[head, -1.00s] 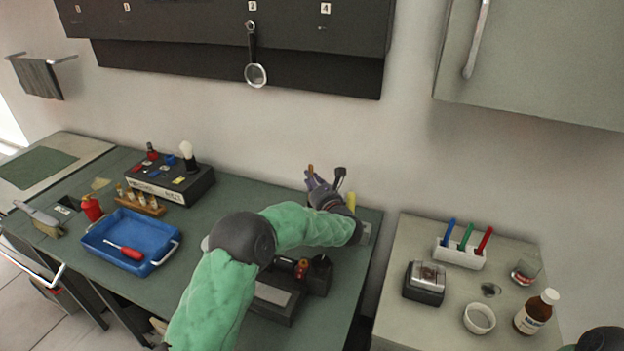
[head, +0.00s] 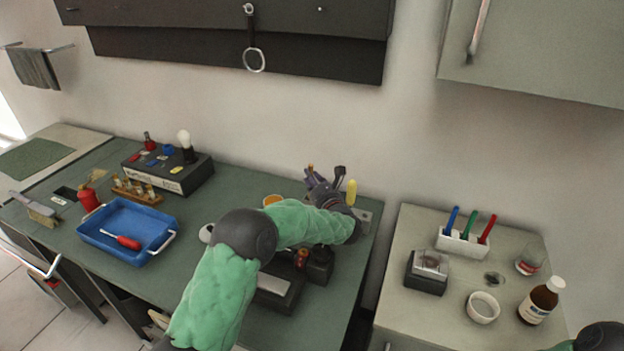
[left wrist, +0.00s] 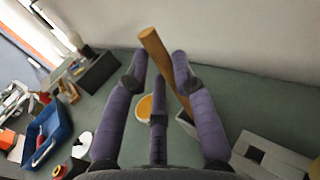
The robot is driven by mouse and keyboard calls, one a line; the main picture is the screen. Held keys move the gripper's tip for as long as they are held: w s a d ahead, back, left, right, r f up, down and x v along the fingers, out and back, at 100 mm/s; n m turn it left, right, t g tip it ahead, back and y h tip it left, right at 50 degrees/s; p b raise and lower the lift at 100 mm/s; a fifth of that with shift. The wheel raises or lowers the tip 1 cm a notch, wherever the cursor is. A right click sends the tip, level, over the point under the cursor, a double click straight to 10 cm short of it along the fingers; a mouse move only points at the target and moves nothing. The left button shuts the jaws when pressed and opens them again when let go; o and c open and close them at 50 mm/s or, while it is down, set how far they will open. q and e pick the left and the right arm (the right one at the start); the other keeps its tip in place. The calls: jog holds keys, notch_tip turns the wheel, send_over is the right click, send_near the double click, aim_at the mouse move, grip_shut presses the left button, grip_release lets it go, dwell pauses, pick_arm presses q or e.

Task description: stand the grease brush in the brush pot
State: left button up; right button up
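My left gripper (head: 325,176) is over the back right of the green bench. In the left wrist view its purple fingers (left wrist: 160,75) are spread apart. A wooden handle (left wrist: 153,45), apparently the grease brush's, slants between the middle and right fingers. Its brown tip (head: 310,167) shows beside the fingers in the head view. The lower end is partly hidden by the right finger, near a small pale grey square-edged thing (left wrist: 184,122). I cannot tell whether that is the brush pot, or whether the handle stands in it. My right gripper is out of view.
An orange-topped round tin (head: 272,200) is left of the gripper and a grey block (head: 364,214) right of it. A yellow upright thing (head: 351,192) stands close behind my wrist. A blue tray (head: 100,238) and a dark switch box (head: 190,184) are farther left.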

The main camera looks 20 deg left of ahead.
pick_arm(q)
jog(key=shift+o, duration=1.4)
jog(key=v, duration=1.2)
jog(key=shift+r, duration=0.15)
